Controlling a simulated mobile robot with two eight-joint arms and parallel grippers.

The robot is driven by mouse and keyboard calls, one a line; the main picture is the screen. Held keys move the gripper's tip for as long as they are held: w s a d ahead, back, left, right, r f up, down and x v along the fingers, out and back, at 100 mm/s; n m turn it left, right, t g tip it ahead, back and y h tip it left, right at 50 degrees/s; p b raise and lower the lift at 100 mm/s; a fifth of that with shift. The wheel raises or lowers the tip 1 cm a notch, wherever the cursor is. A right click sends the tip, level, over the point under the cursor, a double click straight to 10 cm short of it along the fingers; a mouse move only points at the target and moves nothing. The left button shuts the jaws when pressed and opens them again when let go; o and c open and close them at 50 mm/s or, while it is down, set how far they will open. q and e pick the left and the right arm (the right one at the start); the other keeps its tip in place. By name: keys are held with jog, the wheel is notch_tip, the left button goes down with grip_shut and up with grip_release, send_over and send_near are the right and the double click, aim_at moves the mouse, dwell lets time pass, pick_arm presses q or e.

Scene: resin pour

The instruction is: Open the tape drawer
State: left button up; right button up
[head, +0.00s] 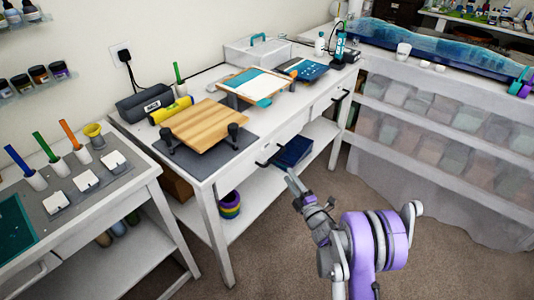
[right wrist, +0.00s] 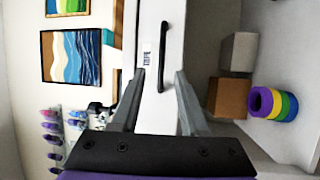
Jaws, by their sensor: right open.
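The middle white workbench has a drawer front with a black bar handle (head: 265,163), and the drawer looks shut. My right gripper (head: 290,178) is close to this front, just right of the handle in the head view. My left gripper is not in view.
A second drawer handle (head: 340,96) sits farther along the bench. Stacked colored rolls (head: 229,205) and a dark blue box (head: 293,152) are on the lower shelf. A wooden board (head: 208,125) lies on the benchtop. Floor (head: 250,265) in front is clear.

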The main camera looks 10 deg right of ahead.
aim_at(275, 157)
jog(key=shift+n, duration=0.3)
jog(key=x, duration=0.7)
jog(key=p+x, duration=0.1)
jog(key=x, duration=0.3)
jog(key=shift+s+a+f, duration=0.1)
jog(key=shift+a+f, duration=0.05)
jog(key=shift+a, duration=0.2)
jog(key=shift+c, duration=0.3)
grip_shut()
